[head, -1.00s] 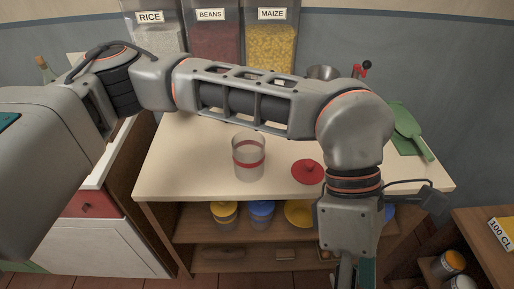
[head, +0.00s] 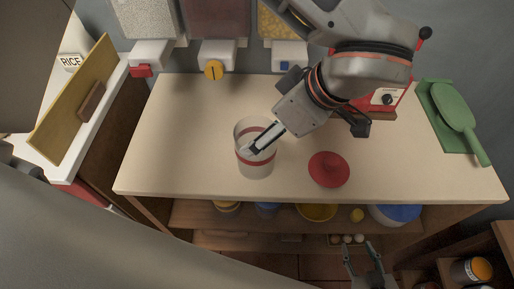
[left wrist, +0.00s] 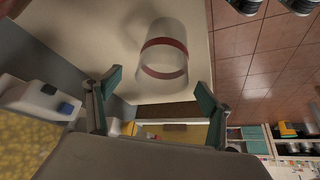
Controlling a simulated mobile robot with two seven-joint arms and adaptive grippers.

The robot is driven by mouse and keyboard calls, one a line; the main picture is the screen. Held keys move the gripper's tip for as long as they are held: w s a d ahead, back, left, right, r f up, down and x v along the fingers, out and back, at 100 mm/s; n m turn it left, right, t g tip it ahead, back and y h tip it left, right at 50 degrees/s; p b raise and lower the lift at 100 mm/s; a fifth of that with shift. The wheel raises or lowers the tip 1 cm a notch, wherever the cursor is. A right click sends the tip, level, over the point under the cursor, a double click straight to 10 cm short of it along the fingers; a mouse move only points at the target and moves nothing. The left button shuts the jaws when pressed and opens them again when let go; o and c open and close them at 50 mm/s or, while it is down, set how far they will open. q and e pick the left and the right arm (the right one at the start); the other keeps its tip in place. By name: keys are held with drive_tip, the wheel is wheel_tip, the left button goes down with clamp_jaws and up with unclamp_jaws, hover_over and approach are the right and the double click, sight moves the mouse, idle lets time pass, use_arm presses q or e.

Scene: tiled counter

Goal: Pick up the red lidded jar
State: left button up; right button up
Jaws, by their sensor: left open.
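The jar (head: 256,171) is clear with a red band and stands upright and open on the counter. Its red lid (head: 329,169) with a knob lies apart on the counter, to its right. My left gripper (head: 257,147) reaches down from the upper right and overlaps the jar's upper part in the head view. In the left wrist view its teal fingers (left wrist: 156,88) are spread, with the jar (left wrist: 165,50) beyond the tips and nothing between them. Whether a finger touches the jar I cannot tell. My right gripper (head: 360,255) is low at the bottom, open and empty.
Dispensers with a red (head: 141,70), a yellow (head: 213,70) and a blue tap stand along the back. A green scoop (head: 453,107) lies on a green board at right. The shelf below holds several containers. The counter left of the jar is clear.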

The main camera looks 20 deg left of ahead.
use_arm(q)
drive_tip(key=x, duration=0.5)
drive_tip(key=shift+s+a, duration=0.15)
drive_tip(key=shift+a, duration=0.1)
drive_tip(key=c, duration=2.1)
